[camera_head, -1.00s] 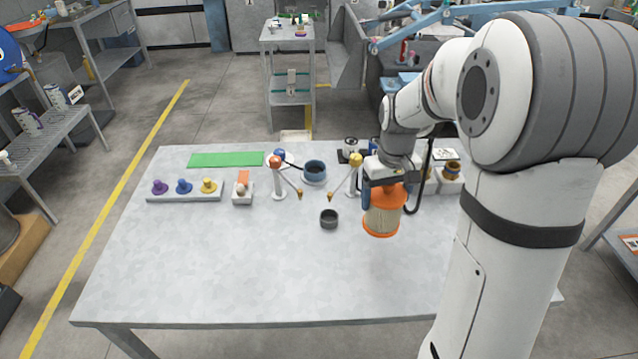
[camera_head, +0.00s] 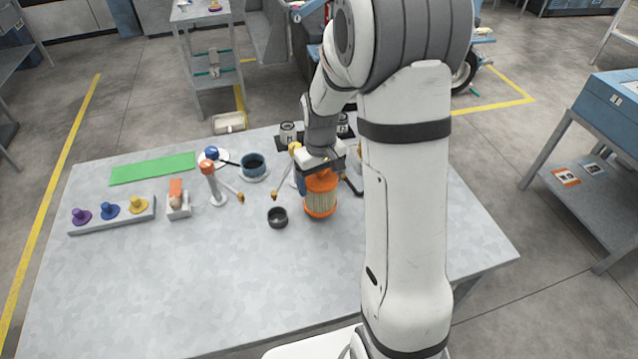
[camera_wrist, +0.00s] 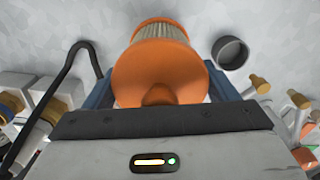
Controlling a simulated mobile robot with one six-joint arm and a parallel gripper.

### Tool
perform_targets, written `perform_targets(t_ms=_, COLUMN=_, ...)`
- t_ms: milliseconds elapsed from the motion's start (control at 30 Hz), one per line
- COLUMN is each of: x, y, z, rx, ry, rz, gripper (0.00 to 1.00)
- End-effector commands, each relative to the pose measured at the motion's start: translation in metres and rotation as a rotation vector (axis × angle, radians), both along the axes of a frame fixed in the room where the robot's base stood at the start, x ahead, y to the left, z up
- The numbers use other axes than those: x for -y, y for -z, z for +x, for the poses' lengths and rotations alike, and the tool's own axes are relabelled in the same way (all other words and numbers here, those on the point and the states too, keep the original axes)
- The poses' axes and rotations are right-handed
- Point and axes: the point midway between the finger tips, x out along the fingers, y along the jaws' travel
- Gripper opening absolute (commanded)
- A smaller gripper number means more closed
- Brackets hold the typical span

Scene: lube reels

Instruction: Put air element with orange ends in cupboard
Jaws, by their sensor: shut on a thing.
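The air element with orange ends (camera_head: 321,197) is a pale pleated cylinder between two orange caps. My gripper (camera_head: 320,170) is shut on its upper end and holds it upright over the table. In the wrist view the element's orange cap (camera_wrist: 160,70) fills the middle, with the gripper's blue fingers (camera_wrist: 220,85) on both sides of it. I cannot tell whether its lower end touches the table. No cupboard can be made out for certain; a blue cabinet-like box (camera_head: 615,105) stands at the right.
The grey table (camera_head: 200,290) is clear at the front. A small dark cup (camera_head: 277,217) is just left of the element. A blue-rimmed pot (camera_head: 253,167), a green mat (camera_head: 152,168) and a rack of coloured knobs (camera_head: 110,215) lie farther left. A shelf (camera_head: 580,200) stands right.

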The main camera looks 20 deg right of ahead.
Motion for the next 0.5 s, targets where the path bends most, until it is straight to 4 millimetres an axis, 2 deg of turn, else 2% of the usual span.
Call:
perform_targets(t_ms=133, x=0.0, y=0.018, z=0.0, rx=-0.001, ry=0.0, rz=0.0, gripper=0.53)
perform_targets(t_ms=500, x=0.0, y=0.024, z=0.0, rx=0.001, ry=0.0, rz=0.0, gripper=0.53)
